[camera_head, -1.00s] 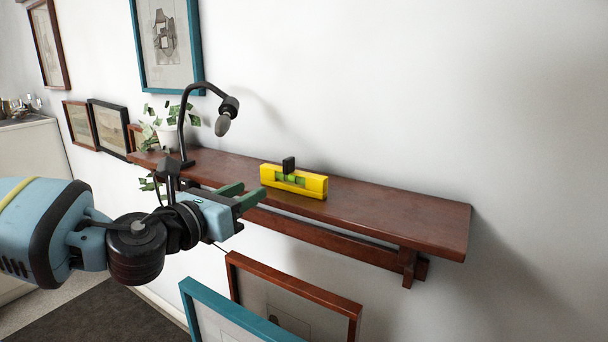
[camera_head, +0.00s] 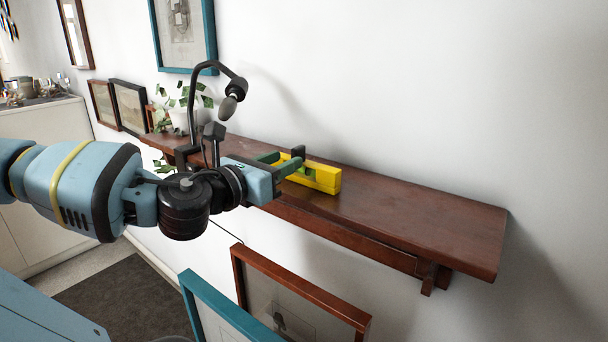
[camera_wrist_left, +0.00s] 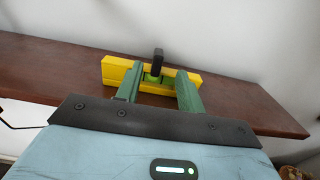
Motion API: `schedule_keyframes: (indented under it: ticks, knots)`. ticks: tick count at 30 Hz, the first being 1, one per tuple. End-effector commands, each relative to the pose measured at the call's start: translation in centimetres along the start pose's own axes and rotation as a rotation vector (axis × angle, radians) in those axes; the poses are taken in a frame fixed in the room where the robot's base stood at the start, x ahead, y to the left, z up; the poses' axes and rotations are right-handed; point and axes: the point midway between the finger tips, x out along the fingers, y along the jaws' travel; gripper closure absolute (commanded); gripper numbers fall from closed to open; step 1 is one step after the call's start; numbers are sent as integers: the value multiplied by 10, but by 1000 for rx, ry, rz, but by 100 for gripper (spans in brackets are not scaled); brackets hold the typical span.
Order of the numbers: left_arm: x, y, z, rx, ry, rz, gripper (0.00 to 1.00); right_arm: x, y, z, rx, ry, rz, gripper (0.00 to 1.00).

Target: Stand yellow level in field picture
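The yellow level (camera_head: 322,178) stands on the brown wall shelf, with a green vial and a black knob on top. My left gripper (camera_head: 284,164) is at the level's near side, its green fingers apart and pointing at it. In the left wrist view the level (camera_wrist_left: 113,72) lies across the fingertips of the gripper (camera_wrist_left: 156,84), with the black knob between them. I cannot tell whether the fingertips touch it. My right gripper is not in view. Several framed pictures show; I cannot tell which is the field picture.
The wall shelf (camera_head: 420,213) is bare right of the level. A black lamp (camera_head: 212,68) and a potted plant (camera_head: 180,120) stand at its left. Teal (camera_head: 205,290) and brown (camera_head: 300,283) frames lean below.

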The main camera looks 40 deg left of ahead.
Motion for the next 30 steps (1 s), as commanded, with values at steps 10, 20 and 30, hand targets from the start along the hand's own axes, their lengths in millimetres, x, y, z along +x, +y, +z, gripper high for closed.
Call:
schedule_keyframes:
  ticks: [10, 20, 30]
  knots:
    - [16, 2, 0, -4, 0, 0, 62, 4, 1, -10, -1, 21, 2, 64]
    - [47, 2, -1, -3, 1, -2, 62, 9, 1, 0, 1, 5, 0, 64]
    - [53, 4, 2, 0, -1, -1, 62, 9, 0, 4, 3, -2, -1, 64]
